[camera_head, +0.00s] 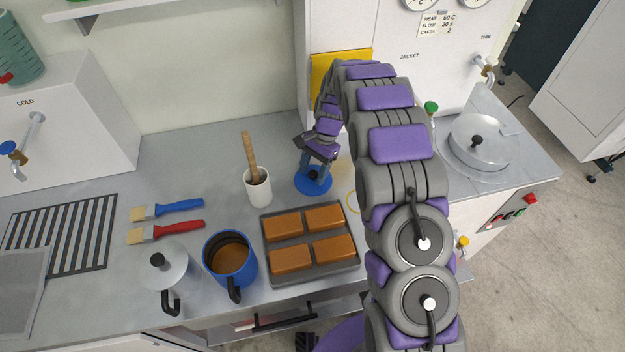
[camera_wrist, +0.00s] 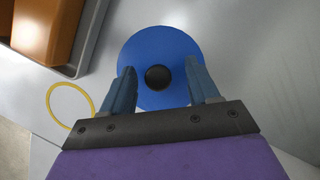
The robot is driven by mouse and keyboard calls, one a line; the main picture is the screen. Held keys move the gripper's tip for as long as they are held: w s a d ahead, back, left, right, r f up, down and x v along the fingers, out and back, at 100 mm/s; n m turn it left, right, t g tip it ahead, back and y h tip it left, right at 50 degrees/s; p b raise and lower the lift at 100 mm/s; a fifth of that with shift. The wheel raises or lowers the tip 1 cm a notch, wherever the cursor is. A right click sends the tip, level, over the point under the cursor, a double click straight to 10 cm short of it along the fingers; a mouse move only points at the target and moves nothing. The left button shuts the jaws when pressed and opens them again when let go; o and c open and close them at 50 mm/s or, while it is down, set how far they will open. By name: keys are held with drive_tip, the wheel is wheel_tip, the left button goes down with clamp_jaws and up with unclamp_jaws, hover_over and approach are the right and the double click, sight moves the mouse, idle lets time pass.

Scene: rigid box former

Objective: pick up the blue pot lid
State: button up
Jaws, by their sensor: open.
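The blue pot lid (camera_head: 302,185) lies flat on the grey counter, behind the tray of brown blocks. It is a round blue disc with a black knob. My gripper (camera_head: 317,172) points down over the lid, with its fingers around the knob's place in the head view. In the wrist view the lid (camera_wrist: 160,45) shows with its black knob (camera_wrist: 158,77) between the two open fingers of my gripper (camera_wrist: 160,85). The fingers are apart from the knob on both sides. I cannot tell how far the fingertips are above the lid.
A metal tray (camera_head: 308,280) of brown blocks is in front of the lid. A white pot (camera_head: 258,192) with a wooden handle stands left. A blue pot (camera_head: 228,276) of brown liquid, a lidded grey pot (camera_head: 166,282) and two brushes (camera_head: 178,209) lie further left. A yellow ring (camera_wrist: 70,90) lies nearby.

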drive_tip(key=shift+a, duration=0.15)
drive_tip(key=shift+c, duration=0.2)
drive_tip(key=shift+d+r, duration=0.1)
drive_tip(key=shift+d, duration=0.45)
drive_tip(key=c, duration=0.6)
drive_tip(key=shift+a, duration=0.2)
drive_tip(key=c, duration=0.5)
drive_tip(key=shift+a, duration=0.15)
clamp_jaws()
drive_tip(key=shift+r, duration=0.1)
